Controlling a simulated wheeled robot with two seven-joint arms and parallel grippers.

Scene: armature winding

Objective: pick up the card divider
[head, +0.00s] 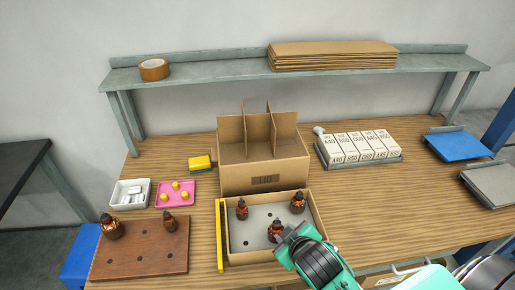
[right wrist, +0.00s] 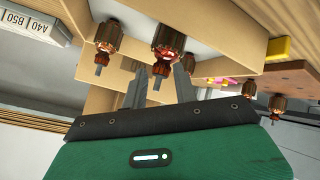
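The card divider (head: 257,128) is a brown cardboard partition of crossed panels standing upright in the open cardboard box (head: 265,178), its upper part above the rim. My right gripper (head: 283,240) is in front of that box, over the shallow carton (head: 312,222), away from the divider. In the right wrist view my right gripper's fingers (right wrist: 160,82) are apart, with the shaft end of a copper-wound armature (right wrist: 168,38) between or just beyond their tips. I see no clear contact. My left gripper is not in view.
The shallow carton holds a few armatures (head: 242,208) on a grey sheet. A yellow strip (head: 220,236) lies along its left side. A shelf (head: 215,76) spans behind.

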